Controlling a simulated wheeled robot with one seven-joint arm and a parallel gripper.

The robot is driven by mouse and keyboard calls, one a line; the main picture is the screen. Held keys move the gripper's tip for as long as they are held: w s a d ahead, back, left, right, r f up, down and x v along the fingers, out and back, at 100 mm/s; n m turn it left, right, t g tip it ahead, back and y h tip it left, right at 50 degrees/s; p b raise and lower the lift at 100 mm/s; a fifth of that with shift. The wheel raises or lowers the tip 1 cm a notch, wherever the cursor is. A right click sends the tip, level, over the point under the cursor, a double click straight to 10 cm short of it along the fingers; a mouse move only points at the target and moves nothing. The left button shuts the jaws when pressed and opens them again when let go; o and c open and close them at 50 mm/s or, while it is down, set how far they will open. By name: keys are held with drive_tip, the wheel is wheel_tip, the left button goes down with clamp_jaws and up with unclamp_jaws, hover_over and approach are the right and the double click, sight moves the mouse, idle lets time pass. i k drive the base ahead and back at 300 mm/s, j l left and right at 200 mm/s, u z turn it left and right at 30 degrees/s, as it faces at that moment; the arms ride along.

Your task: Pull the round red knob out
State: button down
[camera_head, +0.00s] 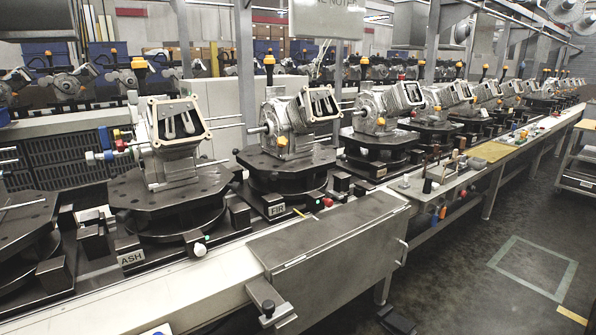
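My gripper is not in view. A small round red knob (327,202) shows at the front edge of the base of the fixture labelled FIR (276,210). Another small red knob (120,145) shows on the left side of the casting on the fixture labelled ASH (130,258), by blue and orange parts. A small red piece (462,193) also shows at the front of the bench further right. All are small, and I cannot tell which is the task's knob or how far any of them stands out.
Castings on dark turntables recede to the right. The floor (470,290) at the right is open.

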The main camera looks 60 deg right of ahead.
sight(329, 203)
drive_tip(key=z, duration=2)
drive_tip(key=i+l, duration=0.15)
drive_tip(key=l, duration=0.3)
drive_tip(key=i+l, duration=0.1)
drive_tip(key=l, duration=0.3)
drive_tip(key=i+l+u, duration=0.1)
drive_tip(key=l, duration=0.35)
drive_tip(key=i+l, duration=0.15)
drive_tip(key=l, duration=0.3)
drive_tip(key=u, duration=0.45)
drive_tip(key=l+u, duration=0.15)
drive_tip(key=u, duration=0.25)
drive_tip(key=l+u, duration=0.1)
drive_tip(key=u, duration=0.35)
